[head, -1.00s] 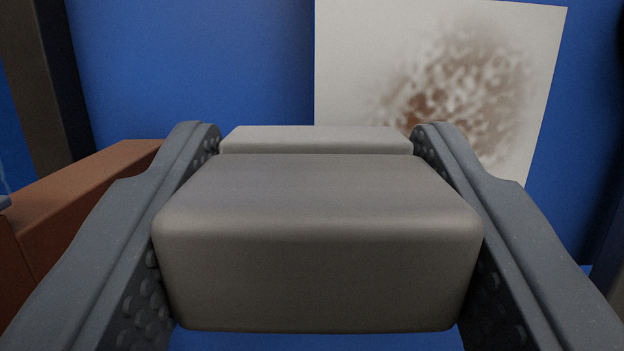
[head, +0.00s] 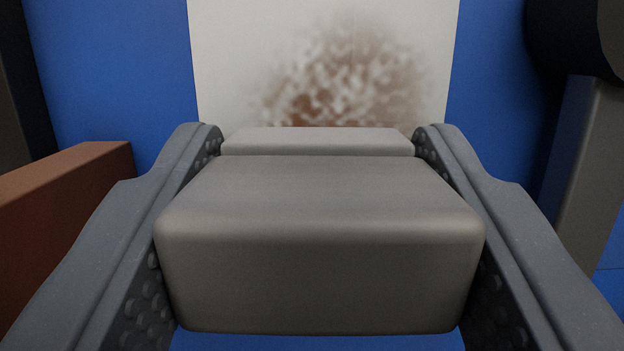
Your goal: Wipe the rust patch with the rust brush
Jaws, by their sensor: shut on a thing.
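My gripper (head: 318,140) is shut on the rust brush (head: 318,240), a grey-brown block with rounded edges and a second, lighter block part at its far side. The fingers press on its left and right sides. The rust patch (head: 345,75) is a mottled brown and white stain on a pale panel (head: 222,65) ahead of the brush. The brush covers the lower part of the panel and the patch's lower edge. I cannot tell how much gap lies between the brush and the panel.
A blue wall (head: 110,70) stands behind the panel. A reddish-brown beam (head: 65,200) is at the left beside my gripper. A dark rounded part (head: 570,38) and a grey post (head: 592,170) stand at the right. A dark post (head: 14,100) is at the far left.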

